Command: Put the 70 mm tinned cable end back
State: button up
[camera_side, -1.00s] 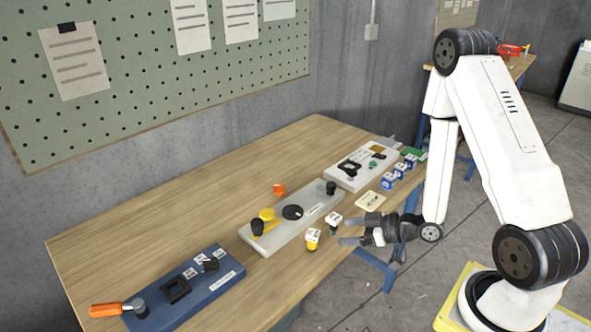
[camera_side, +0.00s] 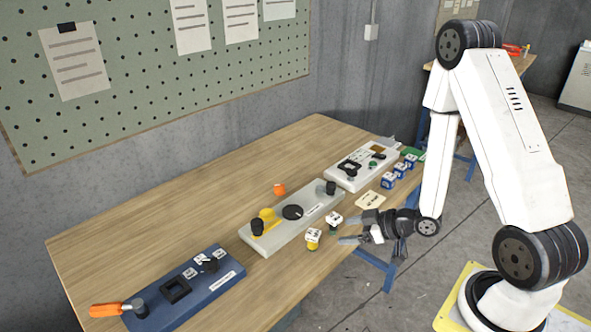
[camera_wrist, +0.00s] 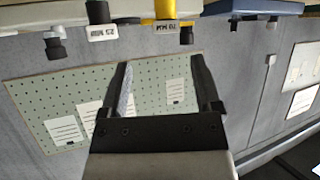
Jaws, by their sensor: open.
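Two small pieces with white printed tops stand near the table's front edge: one with yellow sides (camera_side: 313,239) and one with dark sides (camera_side: 334,222). I cannot tell which, if either, is the 70 mm tinned cable end; the print is too small to read. My gripper (camera_side: 347,230) is open and empty at the front edge, its fingers pointing left, just right of these pieces. In the wrist view, which looks upside down, my open gripper (camera_wrist: 159,65) has nothing between its fingers. Labelled pieces, one dark (camera_wrist: 102,33) and one yellow (camera_wrist: 168,10), show above the fingertips.
A grey block (camera_side: 290,222) with knobs is behind the two pieces. A navy block (camera_side: 190,290) with an orange-handled tool (camera_side: 105,310) is at left. A white block (camera_side: 345,178) and several blue labelled pieces (camera_side: 388,180) are at right. The table's back left is clear.

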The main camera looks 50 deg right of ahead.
jog(key=s+a+r+m+g+h, duration=0.4)
jog(key=a+r+g, duration=0.1)
jog(key=r+g, duration=0.3)
jog(key=shift+s+a+r+m+g, duration=0.3)
jog(key=shift+a+r+g, duration=0.05)
jog(key=shift+g, duration=0.15)
dwell(1.4)
